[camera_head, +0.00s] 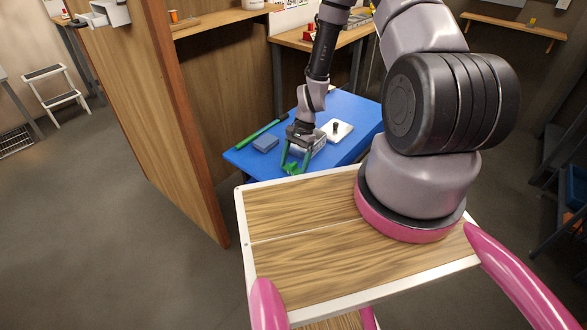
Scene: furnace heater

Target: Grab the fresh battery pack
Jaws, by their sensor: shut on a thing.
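My gripper (294,167) is low over the front edge of the blue table (349,112), with its fingers pointing down. It is shut on a small bright green thing (292,168) between its fingertips. The green thing is small and partly covered by the fingers, so I cannot tell whether it is the fresh battery pack. A blue-grey block (265,143) lies on the table just left of my gripper, apart from it.
A green stick-like thing (257,134) lies along the table's left side. A white plate with a dark knob (341,132) is right of my gripper. A wooden partition (150,110) stands close on the left. Workbenches with small items (290,38) stand behind. Open floor lies left.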

